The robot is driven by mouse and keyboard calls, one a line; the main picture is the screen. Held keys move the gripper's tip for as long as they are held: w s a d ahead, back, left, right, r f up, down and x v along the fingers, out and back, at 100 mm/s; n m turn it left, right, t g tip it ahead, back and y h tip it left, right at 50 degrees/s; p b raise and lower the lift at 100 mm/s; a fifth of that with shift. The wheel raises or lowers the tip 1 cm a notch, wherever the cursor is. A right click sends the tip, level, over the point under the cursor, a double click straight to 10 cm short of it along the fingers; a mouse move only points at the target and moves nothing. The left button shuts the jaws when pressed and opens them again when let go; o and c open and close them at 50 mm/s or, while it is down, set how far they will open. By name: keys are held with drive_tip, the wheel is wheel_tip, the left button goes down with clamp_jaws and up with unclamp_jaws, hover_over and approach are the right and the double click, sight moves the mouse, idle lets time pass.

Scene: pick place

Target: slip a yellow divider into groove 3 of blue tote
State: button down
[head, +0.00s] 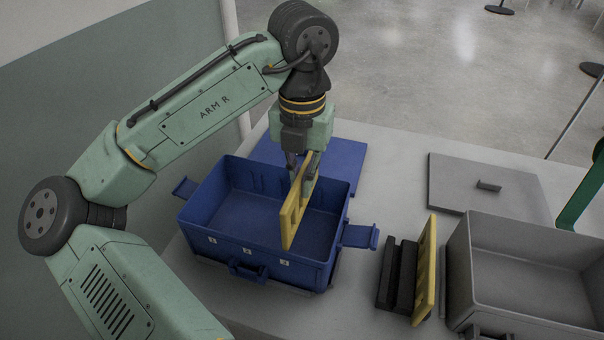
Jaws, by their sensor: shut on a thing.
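The blue tote (230,252) stands open on the table, with small numbered white labels along its near wall. My gripper (304,176) is over the tote, shut on a yellow divider (290,222). The divider is upright and hangs partly within the tote's outline, toward its right side. A second yellow divider (427,270) stands in a black rack (397,275) to the right of the tote.
A grey tote (525,275) stands open at the right. A grey lid (485,188) with a handle lies behind it. A blue lid (342,160) lies flat behind the blue tote. The blue tote's side flaps (360,236) stick outward. Bare table lies between the tote and the rack.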

sight(302, 201)
drive_tip(key=shift+f+b, duration=1.65)
drive_tip(key=shift+f, duration=1.95)
idle(0.3)
drive_tip(key=c, duration=1.6)
unclamp_jaws()
drive_tip(key=shift+c, duration=0.2)
drive_tip(key=shift+c, duration=0.4)
drive_tip(key=shift+c, duration=0.9)
drive_tip(key=shift+r, duration=0.1)
